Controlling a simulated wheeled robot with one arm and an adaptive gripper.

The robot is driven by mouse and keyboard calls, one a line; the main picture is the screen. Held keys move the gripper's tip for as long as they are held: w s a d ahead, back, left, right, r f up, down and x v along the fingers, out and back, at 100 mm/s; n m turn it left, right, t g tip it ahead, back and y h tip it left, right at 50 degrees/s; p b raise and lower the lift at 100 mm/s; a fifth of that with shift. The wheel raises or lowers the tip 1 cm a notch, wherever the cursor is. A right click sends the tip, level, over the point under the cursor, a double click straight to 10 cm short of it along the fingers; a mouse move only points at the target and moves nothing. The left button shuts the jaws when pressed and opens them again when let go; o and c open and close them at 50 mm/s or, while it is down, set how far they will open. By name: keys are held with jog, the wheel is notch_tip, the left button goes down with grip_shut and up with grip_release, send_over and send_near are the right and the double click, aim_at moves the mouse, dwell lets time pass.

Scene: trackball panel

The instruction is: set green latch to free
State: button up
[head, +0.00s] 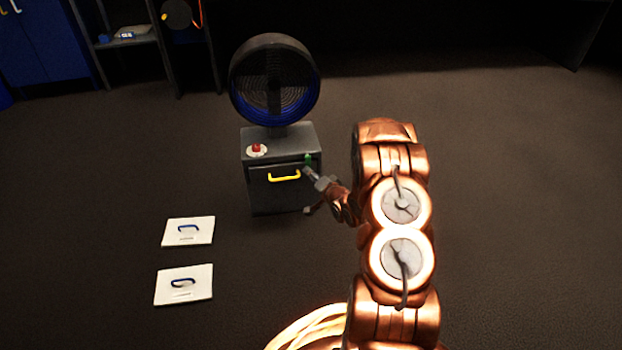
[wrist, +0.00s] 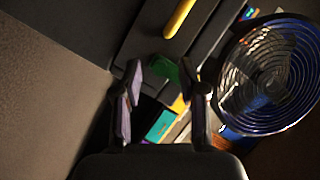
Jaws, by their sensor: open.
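The green latch (head: 308,158) is a small green piece at the upper right front corner of a grey cabinet (head: 259,203). In the wrist view the green latch (wrist: 164,68) shows dark green between my fingertips, beside the yellow handle. My gripper (head: 308,190) is at the cabinet's right front, just below the latch in the head view. In the wrist view my gripper (wrist: 162,74) is open, with one finger on each side of the latch. I cannot tell whether either finger touches it. The latch's exact setting is too small and dark to read.
The cabinet front has a yellow handle (head: 285,176). A red button (head: 256,148) and a large round blue-rimmed fan (head: 274,82) are on top. Two white panels (head: 201,240) (head: 203,293) with blue handles lie on the floor to the left. Open floor surrounds the cabinet's front.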

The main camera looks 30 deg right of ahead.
jog(key=shift+w+f, duration=0.1)
jog(key=shift+w, duration=0.5)
grip_shut()
